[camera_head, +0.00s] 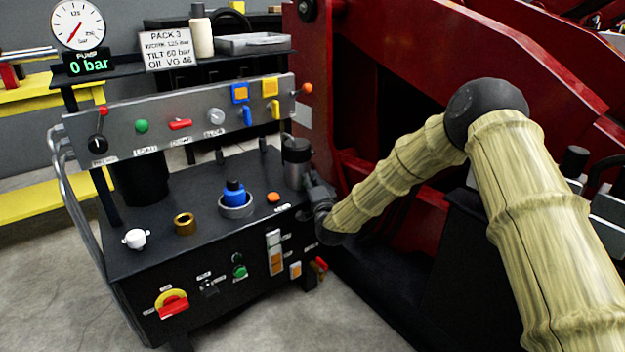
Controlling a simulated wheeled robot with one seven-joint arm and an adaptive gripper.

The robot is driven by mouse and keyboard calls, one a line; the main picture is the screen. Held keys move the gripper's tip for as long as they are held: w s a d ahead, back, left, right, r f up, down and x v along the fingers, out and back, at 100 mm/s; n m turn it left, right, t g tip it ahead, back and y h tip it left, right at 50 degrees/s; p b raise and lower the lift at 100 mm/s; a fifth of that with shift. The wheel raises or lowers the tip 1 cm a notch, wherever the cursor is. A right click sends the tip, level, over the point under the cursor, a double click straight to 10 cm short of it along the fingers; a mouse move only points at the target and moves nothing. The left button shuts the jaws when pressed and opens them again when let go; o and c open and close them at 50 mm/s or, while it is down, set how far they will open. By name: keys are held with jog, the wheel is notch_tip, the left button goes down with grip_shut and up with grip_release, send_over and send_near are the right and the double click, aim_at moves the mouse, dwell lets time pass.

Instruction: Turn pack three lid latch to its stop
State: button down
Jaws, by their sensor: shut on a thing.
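The power pack (165,255) is a black cabinet with a grey control panel (190,118) along its back; the sign above it reads PACK 3. My gripper (314,190) is dark and small in the head view, at the right end of the cabinet top, beside a grey cylinder (296,165). It is shut on a small part at that edge, which I take to be the lid latch. The jaws and wrist hide that part, so its angle cannot be told. My arm reaches in from the right.
On the cabinet top are a white cap (135,239), a brass ring (184,223), a blue plug (234,194) in a grey collar and an orange knob (273,197). A red steel frame (350,80) rises close behind my arm. The gauge display (88,64) reads 0 bar.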

jog(key=n+t+y+p, duration=0.1)
jog(key=n, duration=0.3)
jog(key=n+y, duration=0.1)
jog(key=n, duration=0.1)
jog(key=n+y+p, duration=0.1)
jog(key=n, duration=0.1)
jog(key=shift+n+t, duration=0.3)
jog(key=n+y, duration=0.1)
jog(key=n, duration=0.2)
jog(key=n+y+p, duration=0.1)
jog(key=n+y, duration=0.1)
jog(key=n, duration=0.1)
jog(key=shift+f+n+g+y+p, duration=0.15)
jog(key=shift+n+g+y, duration=0.25)
jog(key=shift+n, duration=0.45)
jog(key=shift+r+n+g+y+p, duration=0.15)
jog(key=shift+n+y, duration=0.3)
jog(key=shift+n, duration=0.45)
jog(key=shift+f+n+g+y+p, duration=0.15)
jog(key=shift+n+g+y, duration=0.25)
jog(key=shift+n, duration=0.45)
jog(key=c, duration=1.5)
grip_release()
jog(key=shift+d, duration=0.1)
jog(key=shift+o, duration=0.2)
